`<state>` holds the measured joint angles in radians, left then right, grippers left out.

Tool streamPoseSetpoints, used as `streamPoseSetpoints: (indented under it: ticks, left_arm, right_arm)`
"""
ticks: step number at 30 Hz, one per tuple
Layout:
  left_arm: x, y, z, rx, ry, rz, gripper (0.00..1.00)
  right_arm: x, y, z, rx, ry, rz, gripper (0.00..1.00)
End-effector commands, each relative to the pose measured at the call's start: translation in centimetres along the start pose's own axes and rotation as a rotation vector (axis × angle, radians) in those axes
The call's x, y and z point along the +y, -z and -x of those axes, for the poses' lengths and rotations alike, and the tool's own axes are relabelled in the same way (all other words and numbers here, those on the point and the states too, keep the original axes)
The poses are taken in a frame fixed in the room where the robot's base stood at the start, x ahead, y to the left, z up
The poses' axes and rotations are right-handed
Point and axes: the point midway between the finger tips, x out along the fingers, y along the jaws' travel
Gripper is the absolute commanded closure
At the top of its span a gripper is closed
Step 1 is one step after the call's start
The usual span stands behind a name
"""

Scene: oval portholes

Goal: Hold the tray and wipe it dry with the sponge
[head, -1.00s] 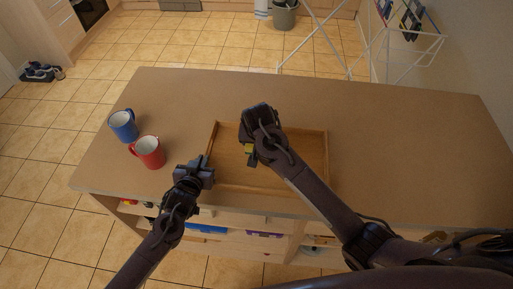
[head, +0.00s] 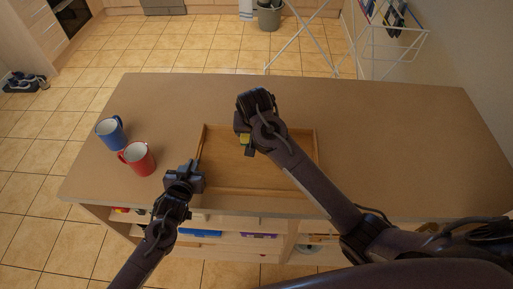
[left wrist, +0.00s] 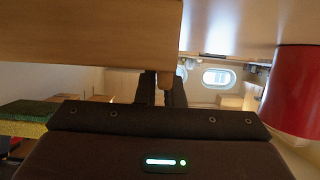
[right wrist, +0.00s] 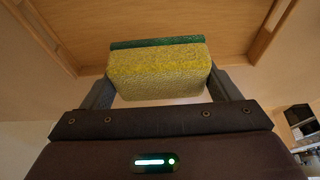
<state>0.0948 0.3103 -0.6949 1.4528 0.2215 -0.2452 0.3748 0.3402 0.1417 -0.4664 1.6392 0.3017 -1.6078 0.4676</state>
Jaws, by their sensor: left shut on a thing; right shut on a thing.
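The wooden tray (head: 222,180) lies on the table, its left part and front rim showing; my right arm covers much of the rest. My left gripper (head: 196,174) is shut on the tray's left rim; the tray's side also fills the top of the left wrist view (left wrist: 90,30). My right gripper (head: 246,138) is over the tray's inside and is shut on the sponge.
A blue mug (head: 111,133) and a red mug (head: 138,158) stand on the table (head: 390,130) left of the tray, the red one near my left gripper. The table's right side is clear. Open shelves lie under its front edge. A drying rack (head: 330,40) stands behind.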

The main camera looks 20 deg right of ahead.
Motion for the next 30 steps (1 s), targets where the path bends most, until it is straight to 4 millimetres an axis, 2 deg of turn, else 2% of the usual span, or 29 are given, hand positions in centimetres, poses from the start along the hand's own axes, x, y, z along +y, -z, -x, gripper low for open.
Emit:
streamPoseSetpoints:
  ticks: [24, 30]
  left_arm:
    - [-0.1, 0.0, 0.0, 0.0, 0.002, 0.0, 1.0]
    - [-0.1, 0.0, 0.0, 0.0, 0.002, 0.0, 1.0]
  right_arm:
    - [0.0, 3.5, 8.5, 0.003, 0.001, 0.0, 0.38]
    - [0.0, 3.8, 9.3, 0.0, 0.0, 0.0, 0.38]
